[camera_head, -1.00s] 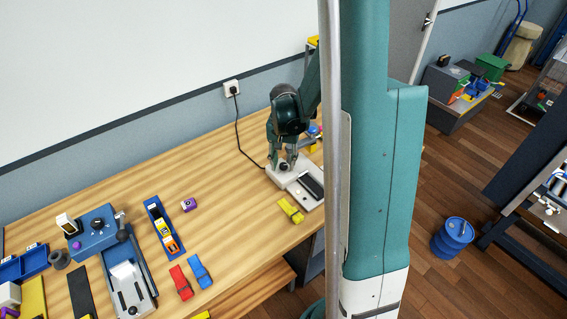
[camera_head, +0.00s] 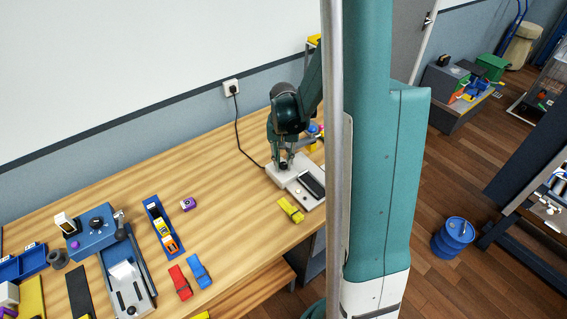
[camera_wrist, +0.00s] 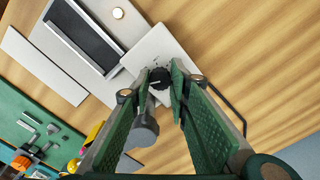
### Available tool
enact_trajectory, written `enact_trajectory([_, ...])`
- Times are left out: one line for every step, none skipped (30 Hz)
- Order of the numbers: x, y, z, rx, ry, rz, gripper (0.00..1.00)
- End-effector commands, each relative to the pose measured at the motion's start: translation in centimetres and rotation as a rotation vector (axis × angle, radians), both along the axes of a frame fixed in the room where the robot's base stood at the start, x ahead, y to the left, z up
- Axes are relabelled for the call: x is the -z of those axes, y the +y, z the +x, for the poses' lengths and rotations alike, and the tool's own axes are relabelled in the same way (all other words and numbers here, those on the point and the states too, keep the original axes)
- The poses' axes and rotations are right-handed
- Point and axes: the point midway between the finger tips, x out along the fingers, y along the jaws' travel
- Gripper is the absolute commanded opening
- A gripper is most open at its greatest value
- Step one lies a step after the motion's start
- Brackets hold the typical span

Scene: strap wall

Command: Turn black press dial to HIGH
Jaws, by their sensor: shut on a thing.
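The black press dial (camera_wrist: 160,77) sits on the light grey press (camera_wrist: 164,48) in the wrist view. My gripper (camera_wrist: 162,82) is shut on the dial, with a green finger on each side of it. Small marks show beside the dial, but I cannot read them or tell where it points. In the head view the press (camera_head: 307,198) stands on the wooden table. There my gripper (camera_head: 284,164) reaches down over its back left end, and the dial is mostly hidden by the fingers.
A yellow toy car (camera_head: 290,209) lies just in front of the press. A black cord (camera_head: 241,130) runs from the wall socket to the press. A blue box (camera_head: 94,232) and a blue tray (camera_head: 160,228) are at the left. The table between is mostly clear.

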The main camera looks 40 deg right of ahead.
Motion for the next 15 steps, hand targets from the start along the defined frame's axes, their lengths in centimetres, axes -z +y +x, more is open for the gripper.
enact_trajectory([0.16,0.02,0.03,-0.031,-0.001,0.001,0.07])
enact_trajectory([0.16,0.03,0.04,-0.049,-0.001,0.001,0.07])
enact_trajectory([0.15,0.03,0.04,-0.072,-0.001,0.001,0.07])
enact_trajectory([0.13,0.02,0.05,-0.089,-0.001,0.001,0.07])
enact_trajectory([0.12,0.03,0.06,-0.102,-0.001,0.001,0.07])
enact_trajectory([0.09,0.03,0.06,-0.118,-0.001,0.001,0.07])
enact_trajectory([0.07,0.03,0.06,-0.126,-0.001,0.001,0.07])
enact_trajectory([0.05,0.03,0.06,-0.132,-0.001,0.001,0.07])
enact_trajectory([0.03,0.03,0.06,-0.138,-0.001,0.001,0.07])
enact_trajectory([0.01,0.02,0.06,-0.140,-0.001,0.001,0.07])
enact_trajectory([0.00,0.03,0.06,-0.141,-0.001,0.001,0.07])
enact_trajectory([-0.01,0.04,0.06,-0.141,-0.001,0.001,0.07])
enact_trajectory([-0.02,0.04,0.06,-0.141,-0.001,0.001,0.07])
enact_trajectory([-0.02,0.04,0.06,-0.140,-0.001,0.001,0.07])
enact_trajectory([-0.02,0.04,0.06,-0.140,-0.001,0.001,0.07])
